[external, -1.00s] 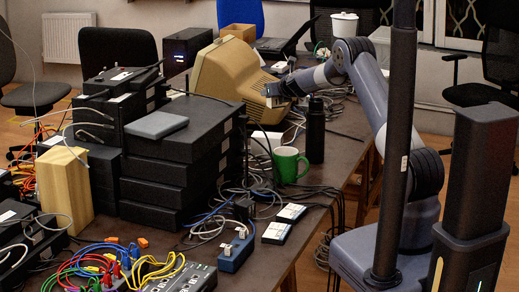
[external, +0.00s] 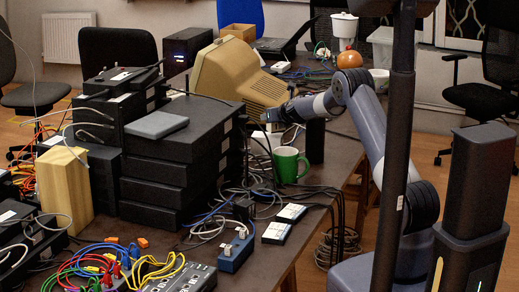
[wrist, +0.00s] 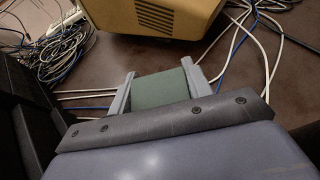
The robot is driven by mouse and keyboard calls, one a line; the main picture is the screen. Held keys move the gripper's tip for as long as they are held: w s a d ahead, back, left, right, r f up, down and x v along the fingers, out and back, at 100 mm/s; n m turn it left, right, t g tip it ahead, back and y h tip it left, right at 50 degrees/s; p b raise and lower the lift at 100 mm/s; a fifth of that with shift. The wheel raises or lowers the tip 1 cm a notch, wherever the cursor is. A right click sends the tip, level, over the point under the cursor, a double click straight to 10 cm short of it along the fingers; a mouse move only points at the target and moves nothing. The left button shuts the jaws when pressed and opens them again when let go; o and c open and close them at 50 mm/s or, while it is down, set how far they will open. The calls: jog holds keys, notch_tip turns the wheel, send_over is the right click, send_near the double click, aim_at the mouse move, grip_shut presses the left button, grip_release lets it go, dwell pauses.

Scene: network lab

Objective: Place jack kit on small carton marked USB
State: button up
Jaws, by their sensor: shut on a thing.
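My gripper (wrist: 158,88) is shut on a dark green, flat-faced block, which looks to be the jack kit (wrist: 160,89). The block sits between the two grey fingers in the wrist view. In the external view my gripper (external: 268,116) is above the table, in front of the beige monitor; the block is not clear there. Two small flat cartons with white and blue tops, one (external: 291,213) behind the other (external: 276,232), lie near the table's right edge. Their lettering is too small to read, so I cannot tell which is marked USB.
The beige monitor (external: 235,75) stands just beyond my gripper. A black cylinder (external: 315,143) and a green mug (external: 288,164) stand near it. Stacked black boxes (external: 175,160) fill the left. Loose cables (wrist: 65,50) cross the table. A blue box (external: 235,252) lies before the cartons.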

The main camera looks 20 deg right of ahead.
jog(key=shift+f+b, duration=0.35)
jog(key=shift+f, duration=0.45)
jog(key=shift+f, duration=0.15)
jog(key=o, duration=1)
jog(key=shift+o, duration=0.2)
